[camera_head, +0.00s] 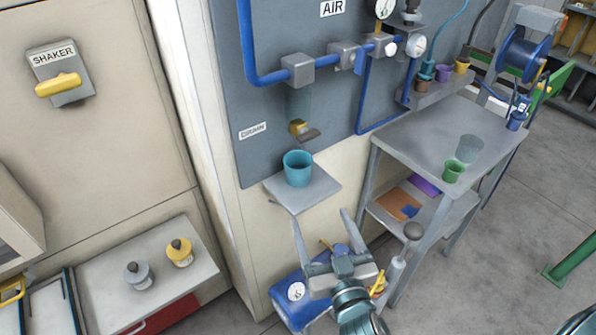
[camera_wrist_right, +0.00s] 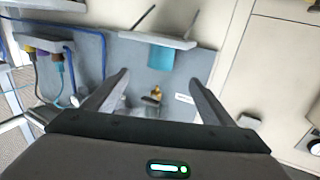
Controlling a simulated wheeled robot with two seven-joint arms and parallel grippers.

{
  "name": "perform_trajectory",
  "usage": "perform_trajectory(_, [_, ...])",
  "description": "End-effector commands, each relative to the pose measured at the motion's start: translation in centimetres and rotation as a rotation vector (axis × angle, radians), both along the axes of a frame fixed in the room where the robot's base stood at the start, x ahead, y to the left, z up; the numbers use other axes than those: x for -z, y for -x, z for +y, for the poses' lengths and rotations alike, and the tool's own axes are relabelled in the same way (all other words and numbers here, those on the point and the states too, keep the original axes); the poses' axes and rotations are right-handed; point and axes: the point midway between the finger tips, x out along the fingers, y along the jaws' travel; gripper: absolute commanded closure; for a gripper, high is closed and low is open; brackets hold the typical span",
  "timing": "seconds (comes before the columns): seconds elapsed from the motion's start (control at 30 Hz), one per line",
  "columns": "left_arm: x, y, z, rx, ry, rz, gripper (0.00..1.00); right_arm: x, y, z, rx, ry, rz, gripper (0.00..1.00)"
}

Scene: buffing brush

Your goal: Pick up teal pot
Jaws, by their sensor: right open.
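The teal pot (camera_head: 298,170) stands upright on a small grey wall shelf (camera_head: 318,190) below the drain fitting. My right gripper (camera_head: 321,218) is open and empty, its two fingers pointing up the picture toward the shelf, lower in the picture than the pot and apart from it. In the right wrist view the scene appears upside down; the teal pot (camera_wrist_right: 175,60) shows beyond and between the open fingers (camera_wrist_right: 158,78), against the shelf (camera_wrist_right: 150,40). My left gripper is not in view.
A drain fitting (camera_head: 300,128) hangs above the pot. A metal table (camera_head: 410,135) at right holds a green cup (camera_head: 453,172) and a clear grey cup (camera_head: 469,148). A blue tank (camera_head: 295,293) sits below my gripper. Two bottles stand on a cabinet (camera_head: 110,285) at left.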

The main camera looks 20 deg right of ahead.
Motion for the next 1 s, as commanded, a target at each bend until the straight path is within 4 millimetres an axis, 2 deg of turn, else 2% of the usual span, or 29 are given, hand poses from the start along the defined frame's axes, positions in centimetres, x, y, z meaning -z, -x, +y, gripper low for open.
perform_trajectory(0.1, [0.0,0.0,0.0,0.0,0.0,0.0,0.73,-0.7,0.2,-0.1,0.004,-0.003,-0.012,0.23])
perform_trajectory(0.37, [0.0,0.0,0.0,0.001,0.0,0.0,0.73,-0.7,0.1,-0.1,0.004,-0.004,-0.011,0.23])
perform_trajectory(0.57, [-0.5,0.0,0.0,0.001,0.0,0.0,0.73,-0.8,-0.8,-0.1,0.003,-0.001,-0.012,0.23])
perform_trajectory(0.77, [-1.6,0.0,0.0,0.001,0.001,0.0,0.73,-1.0,-3.5,-0.2,0.003,0.0,-0.012,0.23])
perform_trajectory(1.0, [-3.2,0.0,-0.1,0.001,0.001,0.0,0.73,-1.0,-7.8,-0.4,0.003,0.0,-0.012,0.23])
